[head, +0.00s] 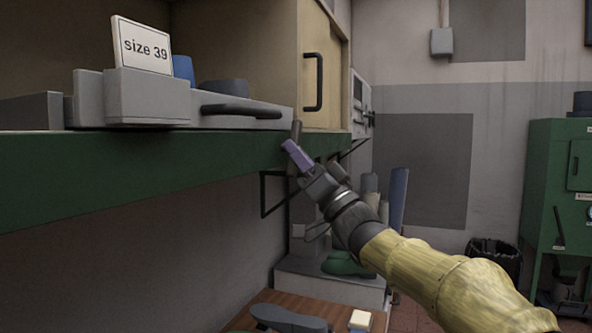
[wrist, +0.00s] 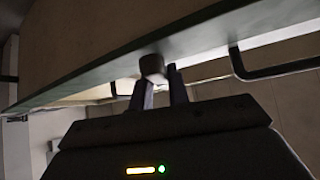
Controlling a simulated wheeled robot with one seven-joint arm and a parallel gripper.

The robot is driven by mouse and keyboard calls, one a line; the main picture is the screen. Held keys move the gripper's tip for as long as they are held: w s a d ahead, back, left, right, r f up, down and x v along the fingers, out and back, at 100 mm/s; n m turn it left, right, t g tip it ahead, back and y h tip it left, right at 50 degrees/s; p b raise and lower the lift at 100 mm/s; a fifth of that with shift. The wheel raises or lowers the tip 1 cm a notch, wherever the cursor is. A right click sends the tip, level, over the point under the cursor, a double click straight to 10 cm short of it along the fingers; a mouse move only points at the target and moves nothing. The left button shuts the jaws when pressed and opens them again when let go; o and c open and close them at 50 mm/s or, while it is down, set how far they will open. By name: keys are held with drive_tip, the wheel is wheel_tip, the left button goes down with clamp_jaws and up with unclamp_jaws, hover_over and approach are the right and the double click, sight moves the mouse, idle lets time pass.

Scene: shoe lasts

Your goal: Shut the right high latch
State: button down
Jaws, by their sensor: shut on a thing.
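My gripper (head: 292,147) is raised at the front edge of the green shelf, below the cream cabinet door. Its purple fingers are shut on a small dark knob-like piece (head: 296,129), which appears to be the right high latch. In the wrist view, the rounded dark end of this latch (wrist: 152,66) sits between the tips of my gripper (wrist: 161,82), against the shelf edge. The fingers hide part of the latch, and I cannot tell how far it is turned.
The green shelf (head: 120,180) runs along the left with grey boxes, a "size 39" card (head: 143,45) and a dark bar handle (head: 240,111). The cream door (head: 325,60) has a black handle. A wooden table (head: 290,310) is below; a green cabinet (head: 555,190) stands right.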

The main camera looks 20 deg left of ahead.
drive_tip(key=n+g, duration=0.2)
drive_tip(key=n+g+y, duration=0.1)
drive_tip(key=n+g, duration=0.1)
drive_tip(key=n, duration=0.1)
drive_tip(key=n+g+y, duration=0.1)
drive_tip(key=n+g, duration=0.1)
drive_tip(key=g, duration=0.1)
drive_tip(key=shift+w+d+n, duration=0.1)
drive_tip(key=shift+w+n, duration=0.2)
drive_tip(key=shift+n, duration=0.1)
drive_tip(key=shift+r+n+g, duration=0.1)
drive_tip(key=shift+n+g, duration=0.2)
drive_tip(key=shift+n, duration=0.1)
drive_tip(key=c, duration=1.3)
unclamp_jaws()
drive_tip(key=shift+d, duration=0.15)
drive_tip(key=shift+c, duration=0.2)
drive_tip(key=shift+s, duration=0.1)
drive_tip(key=b+v, duration=0.6)
drive_tip(key=v, duration=1.1)
drive_tip(key=shift+f, duration=0.35)
